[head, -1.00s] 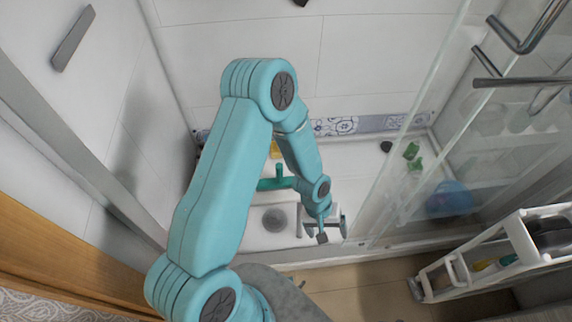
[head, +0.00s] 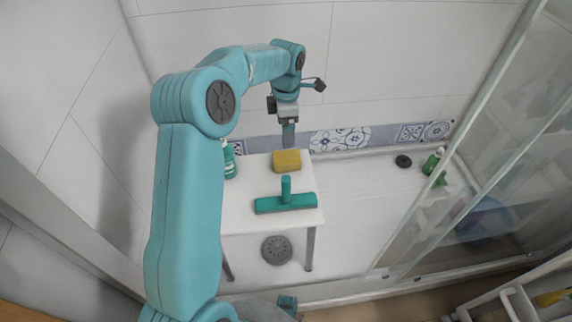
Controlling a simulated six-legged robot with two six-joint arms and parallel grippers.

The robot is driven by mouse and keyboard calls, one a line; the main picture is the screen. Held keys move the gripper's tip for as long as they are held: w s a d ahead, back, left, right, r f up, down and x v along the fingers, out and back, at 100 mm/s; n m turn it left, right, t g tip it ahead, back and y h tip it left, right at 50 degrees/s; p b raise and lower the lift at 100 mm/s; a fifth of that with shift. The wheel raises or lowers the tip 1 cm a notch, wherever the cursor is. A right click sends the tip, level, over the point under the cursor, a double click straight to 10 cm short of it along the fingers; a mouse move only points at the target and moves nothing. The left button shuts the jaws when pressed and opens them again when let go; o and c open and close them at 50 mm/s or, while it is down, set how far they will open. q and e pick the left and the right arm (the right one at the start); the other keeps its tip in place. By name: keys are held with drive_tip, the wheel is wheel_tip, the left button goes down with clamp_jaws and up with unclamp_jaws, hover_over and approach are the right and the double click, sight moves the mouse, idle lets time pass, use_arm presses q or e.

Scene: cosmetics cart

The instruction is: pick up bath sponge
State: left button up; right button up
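The bath sponge (head: 287,161) is a yellow block lying near the back edge of a small white table (head: 240,215). My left gripper (head: 289,143) points down, and its fingers appear just above or behind the sponge in the picture. I cannot tell whether they touch it. The fingers overlap edge-on, so their opening is hidden. The sponge's front and top show clearly. My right gripper is not in view.
A teal squeegee (head: 286,203) lies on the table in front of the sponge. A green bottle (head: 229,160) stands at the table's left edge. A glass panel (head: 440,190) rises at right. Another green bottle (head: 433,161) and a dark round object (head: 403,161) are beyond the table.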

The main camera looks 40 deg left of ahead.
sight(287, 155)
use_arm(q)
wheel_tip(287, 155, down, 8)
drive_tip(key=shift+r+b, duration=0.25)
drive_tip(key=shift+b, duration=0.65)
wheel_tip(287, 155, down, 5)
drive_tip(key=shift+d+f+b, duration=0.15)
drive_tip(key=shift+b, duration=1.1)
drive_tip(key=c, duration=1)
